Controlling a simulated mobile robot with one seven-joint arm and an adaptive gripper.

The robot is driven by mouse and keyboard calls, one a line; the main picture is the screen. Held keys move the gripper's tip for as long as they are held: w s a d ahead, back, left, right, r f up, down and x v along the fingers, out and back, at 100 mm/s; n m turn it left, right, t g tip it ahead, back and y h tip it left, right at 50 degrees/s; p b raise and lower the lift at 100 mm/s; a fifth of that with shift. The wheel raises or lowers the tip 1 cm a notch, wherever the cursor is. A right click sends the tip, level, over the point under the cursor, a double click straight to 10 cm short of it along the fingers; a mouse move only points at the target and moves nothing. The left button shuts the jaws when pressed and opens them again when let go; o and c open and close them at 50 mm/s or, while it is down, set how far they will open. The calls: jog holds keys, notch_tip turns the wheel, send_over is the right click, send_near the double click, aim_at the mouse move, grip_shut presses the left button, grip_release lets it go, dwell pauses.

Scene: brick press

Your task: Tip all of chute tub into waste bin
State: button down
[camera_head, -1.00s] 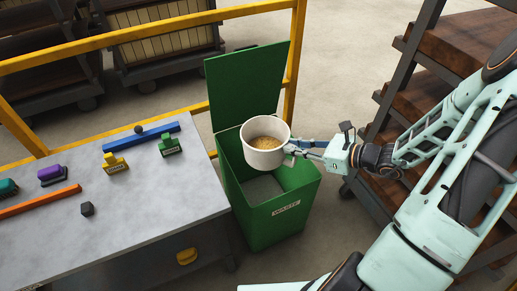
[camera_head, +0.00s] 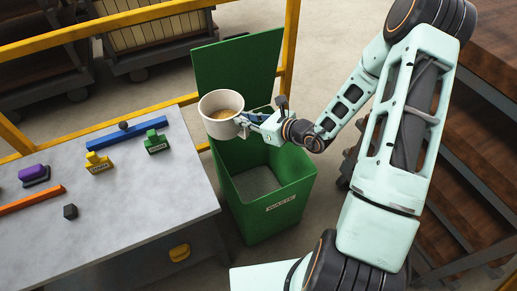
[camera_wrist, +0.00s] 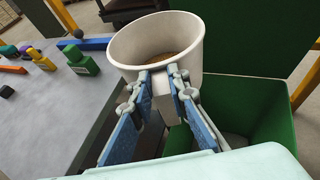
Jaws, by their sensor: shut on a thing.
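The white chute tub (camera_head: 213,127) is held up at the back left of the waste bin, near upright with a slight tilt, and tan grainy material (camera_head: 222,113) lies inside it. My gripper (camera_head: 246,122) is shut on the tub's right side. In the wrist view my gripper's blue fingers (camera_wrist: 158,93) close on a block on the wall of the tub (camera_wrist: 135,47). The green waste bin (camera_head: 278,213) stands open below, its lid (camera_head: 238,75) raised at the back. Its grey floor shows, and a label reads WASTE.
A grey table (camera_head: 130,215) stands left of the bin. On it are a blue bar (camera_head: 105,138), an orange bar (camera_head: 30,200), a green stamp (camera_head: 156,142), a yellow stamp (camera_head: 98,163) and a dark block (camera_head: 70,211). A yellow rail (camera_head: 290,70) runs behind. Brown shelves (camera_head: 470,140) stand at right.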

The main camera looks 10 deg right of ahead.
aim_at(232, 134)
jog(key=a+f+m, duration=0.1)
jog(key=f, duration=0.2)
jog(key=w+a+f+m+t+h, duration=0.1)
jog(key=a+f, duration=0.1)
jog(key=w+a+f+h+b, duration=0.1)
jog(key=a+f, duration=0.1)
jog(key=f, duration=0.1)
jog(key=shift+f+m+t, duration=0.3)
jog(key=shift+m+t, duration=0.1)
jog(key=s+a+f+m+h, duration=0.1)
jog(key=s+f, duration=0.1)
jog(key=f, duration=0.4)
jog(key=s+a+f+m+t+h, duration=0.1)
jog(key=f+h, duration=0.1)
jog(key=f, duration=0.3)
jog(key=shift+s+a+f+b, duration=0.15)
jog(key=shift+s+f+b, duration=0.2)
jog(key=shift+f+b, duration=0.1)
jog(key=w+d+f+m+y+b, duration=0.2)
jog(key=d+m+b, duration=0.3)
jog(key=b, duration=0.9)
jog(key=shift+d+f+y, duration=0.4)
jog(key=shift+d+y, duration=0.2)
jog(key=shift+d, duration=0.5)
jog(key=shift+w+d+f+m+b, duration=0.1)
jog(key=shift+d+f+m+b, duration=0.05)
jog(key=shift+f+m+b, duration=0.2)
